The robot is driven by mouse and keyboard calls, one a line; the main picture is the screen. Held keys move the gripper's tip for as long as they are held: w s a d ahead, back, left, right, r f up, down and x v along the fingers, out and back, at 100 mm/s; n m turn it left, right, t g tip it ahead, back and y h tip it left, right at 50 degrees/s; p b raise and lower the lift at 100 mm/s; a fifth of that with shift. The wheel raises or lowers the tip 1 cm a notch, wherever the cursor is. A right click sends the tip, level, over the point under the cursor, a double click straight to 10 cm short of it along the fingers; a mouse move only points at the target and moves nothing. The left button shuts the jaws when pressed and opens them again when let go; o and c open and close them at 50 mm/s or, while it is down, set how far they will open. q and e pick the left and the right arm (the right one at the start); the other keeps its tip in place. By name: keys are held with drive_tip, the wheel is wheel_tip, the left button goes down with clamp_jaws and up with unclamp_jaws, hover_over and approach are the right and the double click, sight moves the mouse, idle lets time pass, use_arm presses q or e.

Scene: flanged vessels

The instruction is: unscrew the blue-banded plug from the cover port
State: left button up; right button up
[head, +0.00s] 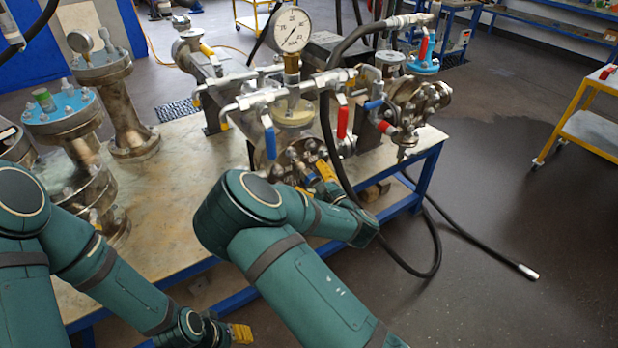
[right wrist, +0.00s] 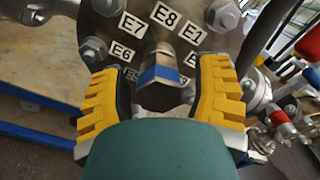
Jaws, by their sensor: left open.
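The blue-banded plug (right wrist: 161,74) shows in the right wrist view, a metal hex piece with a blue band, standing out from the cover (right wrist: 143,28). The cover is a round grey plate with bolts around its edge and white labels such as E7, E8, E1 and E6. My right gripper (right wrist: 161,80) has its yellow fingers on both sides of the plug, open, with gaps visible between fingers and plug. In the head view my right gripper (head: 320,178) is at the vessel's front, and the plug cannot be made out there. My left gripper (head: 240,333) is open and low at the bottom, away from the vessel.
A pressure gauge (head: 293,30) and valves with red (head: 342,123) and blue (head: 269,138) handles crowd above the cover. A black hose (head: 328,130) hangs close to my right arm. Other flanged vessels (head: 133,110) stand left on the table (head: 185,165).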

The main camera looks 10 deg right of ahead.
drive_tip(key=shift+f, duration=0.1)
drive_tip(key=shift+s+d, duration=0.25)
drive_tip(key=shift+s, duration=0.25)
drive_tip(key=v, duration=1.1)
